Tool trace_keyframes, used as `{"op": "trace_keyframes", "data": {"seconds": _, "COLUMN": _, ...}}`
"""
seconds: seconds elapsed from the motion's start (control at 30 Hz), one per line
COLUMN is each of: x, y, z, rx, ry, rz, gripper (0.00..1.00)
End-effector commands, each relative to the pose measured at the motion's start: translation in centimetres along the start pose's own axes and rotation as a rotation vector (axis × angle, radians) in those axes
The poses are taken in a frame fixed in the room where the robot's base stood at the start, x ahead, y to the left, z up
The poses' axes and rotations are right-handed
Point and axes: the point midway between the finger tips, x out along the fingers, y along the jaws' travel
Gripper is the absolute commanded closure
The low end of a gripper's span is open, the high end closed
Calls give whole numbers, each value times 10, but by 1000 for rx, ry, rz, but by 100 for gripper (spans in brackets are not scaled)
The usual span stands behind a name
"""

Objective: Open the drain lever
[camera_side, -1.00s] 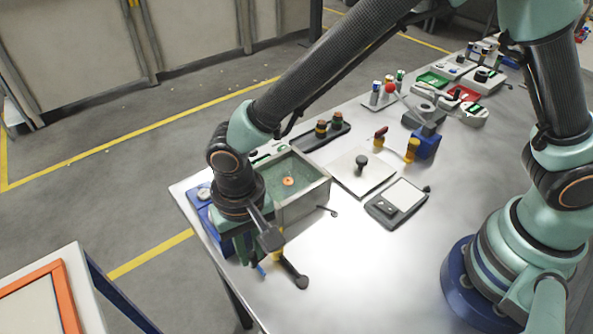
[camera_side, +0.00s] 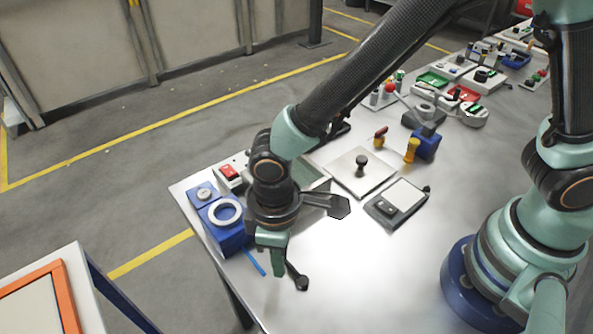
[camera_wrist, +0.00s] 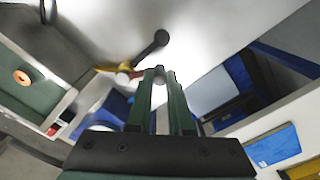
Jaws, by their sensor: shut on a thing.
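A black lever (camera_side: 297,277) with a round end lies low beside my gripper, at the front of the tank. In the wrist view the black lever (camera_wrist: 151,49) runs from its round end to a yellow fitting (camera_wrist: 128,70). My gripper (camera_side: 278,273) points down just left of the lever. In the wrist view my gripper (camera_wrist: 161,76) has its green fingers close together on a small grey piece between the tips. I cannot tell whether that piece belongs to the lever. My arm hides much of the tank (camera_side: 314,176) and the fitting in the side view.
A blue block with a white ring (camera_side: 225,212) and a red-switch box (camera_side: 230,172) stand left of my gripper. A white plate with a black knob (camera_side: 360,165) and a tablet-like device (camera_side: 398,202) lie to the right. The front middle of the table (camera_side: 350,275) is clear.

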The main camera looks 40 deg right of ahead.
Motion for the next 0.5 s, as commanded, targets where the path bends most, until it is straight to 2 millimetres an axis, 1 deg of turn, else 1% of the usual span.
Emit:
{"op": "trace_keyframes", "data": {"seconds": 0.2, "x": -1, "y": 3, "z": 8, "rx": -164, "ry": 2, "rz": 0, "gripper": 100}}
{"op": "trace_keyframes", "data": {"seconds": 0.5, "x": -1, "y": 7, "z": 14, "rx": -301, "ry": 3, "rz": 0, "gripper": 100}}
